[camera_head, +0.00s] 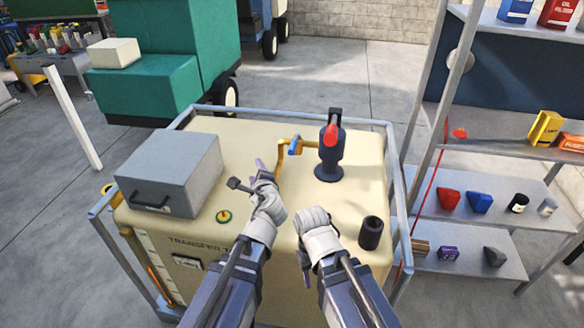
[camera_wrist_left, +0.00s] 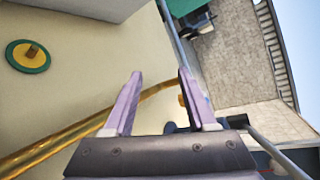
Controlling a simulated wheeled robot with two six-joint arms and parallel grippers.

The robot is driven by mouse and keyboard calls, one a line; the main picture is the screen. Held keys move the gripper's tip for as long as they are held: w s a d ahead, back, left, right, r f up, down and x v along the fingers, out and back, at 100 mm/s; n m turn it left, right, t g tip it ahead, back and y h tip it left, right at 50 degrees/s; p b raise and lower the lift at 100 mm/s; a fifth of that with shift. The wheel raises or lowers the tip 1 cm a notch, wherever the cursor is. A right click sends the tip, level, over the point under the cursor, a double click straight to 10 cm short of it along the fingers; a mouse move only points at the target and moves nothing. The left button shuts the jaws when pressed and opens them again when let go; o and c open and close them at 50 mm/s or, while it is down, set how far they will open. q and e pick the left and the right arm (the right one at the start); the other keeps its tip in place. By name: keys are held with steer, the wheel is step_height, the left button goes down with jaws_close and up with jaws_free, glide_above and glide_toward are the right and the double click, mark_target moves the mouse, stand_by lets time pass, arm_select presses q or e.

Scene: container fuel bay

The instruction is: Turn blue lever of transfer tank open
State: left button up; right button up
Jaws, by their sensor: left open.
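The blue lever (camera_head: 295,146) sits on a brass pipe (camera_head: 284,141) above the cream top of the transfer tank (camera_head: 250,138). My left gripper (camera_head: 268,167) is open and empty, just in front of and slightly left of the lever, apart from it. In the left wrist view its two purple fingers (camera_wrist_left: 160,75) are spread, with the brass pipe (camera_wrist_left: 60,138) running behind them. The blue lever cannot be made out in that view. My right gripper (camera_head: 306,268) hangs over the tank's front part, pointing down; its fingers are mostly hidden.
A dark pump nozzle with a red part (camera_head: 330,150) stands right of the lever. A grey box (camera_head: 170,170) is on the tank's left, a green-yellow cap (camera_head: 224,216) in front. A black cylinder (camera_head: 371,233) stands at right. A metal frame surrounds the tank; shelves (camera_head: 480,190) are beyond.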

mark_target(290, 155)
arm_select(q)
steer(key=w+d+m+t+h+b, duration=0.1)
steer(key=d+m+h, duration=0.1)
steer(key=m, duration=0.3)
steer(key=w+d+m+t+h+b, duration=0.1)
steer(key=d+m+h+b, duration=0.1)
steer(key=d+m, duration=0.2)
steer(key=w+d+m+t+h+b, duration=0.1)
steer(key=d+m+h, duration=0.1)
steer(key=m, duration=0.4)
steer(key=shift+d+m+t+h, duration=0.4)
steer(key=shift+h, duration=0.2)
steer(key=shift+w+d, duration=0.25)
steer(key=shift+w, duration=1.05)
steer(key=shift+w+d, duration=0.2)
steer(key=shift+w, duration=1.15)
steer(key=shift+w+d, duration=0.25)
steer(key=shift+w, duration=1.05)
arm_select(e)
step_height(290, 155, down, 6)
steer(key=shift+f, duration=0.2)
arm_select(q)
jaws_close()
